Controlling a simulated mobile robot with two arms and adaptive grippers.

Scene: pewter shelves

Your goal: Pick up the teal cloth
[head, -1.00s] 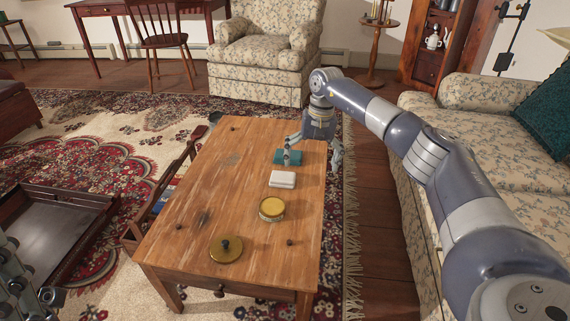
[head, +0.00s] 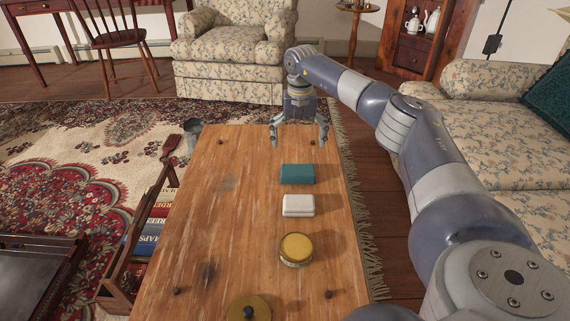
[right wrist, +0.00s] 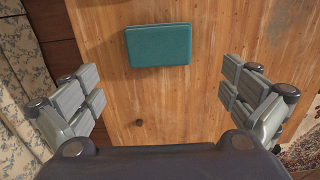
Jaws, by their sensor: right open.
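The teal cloth (head: 297,174) is a small folded block lying flat on the wooden table (head: 220,230), near its far right part. My right gripper (head: 298,142) is open and empty, above the far end of the table and just beyond the cloth. In the right wrist view the cloth (right wrist: 158,45) lies ahead of the gripper (right wrist: 160,92), roughly centred between the two spread fingers and apart from them. My left gripper is not in view.
A white box (head: 298,206), a round yellow tin (head: 296,249) and a brass lid (head: 249,307) stand in a row nearer on the table. Small dark knobs dot the tabletop. A book rack (head: 140,240) stands at the left, a floral sofa (head: 480,110) at the right.

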